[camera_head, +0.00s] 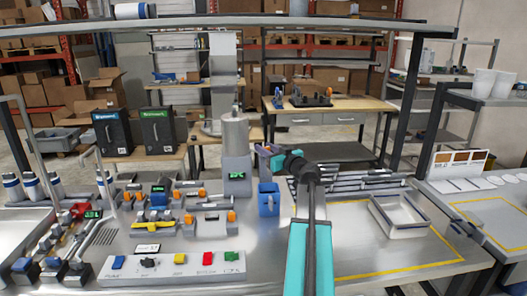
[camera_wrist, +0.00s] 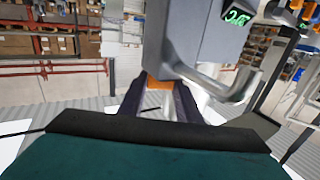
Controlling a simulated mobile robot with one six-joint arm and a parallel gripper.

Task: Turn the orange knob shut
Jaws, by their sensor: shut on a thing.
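A grey dispenser (camera_head: 237,166) with a metal cylinder on top and a green display stands at the back of the metal counter. In the wrist view, its grey body (camera_wrist: 205,35) fills the upper middle, with a curved metal spout (camera_wrist: 228,88) on its right. The orange knob (camera_wrist: 158,83) shows between the two dark fingers of my gripper (camera_wrist: 160,97), which is shut on it. The fingers hide part of the knob, and its turn angle is unclear. In the head view my gripper (camera_head: 266,150) is at the dispenser's right side, where I cannot make out the knob.
A blue container (camera_head: 268,199) stands on the counter right of the dispenser, below my gripper. Several small fittings with orange parts (camera_head: 187,219) lie to the left. A white tray (camera_head: 399,216) sits at the right inside a yellow outline. An overhead rail (camera_head: 230,20) crosses above.

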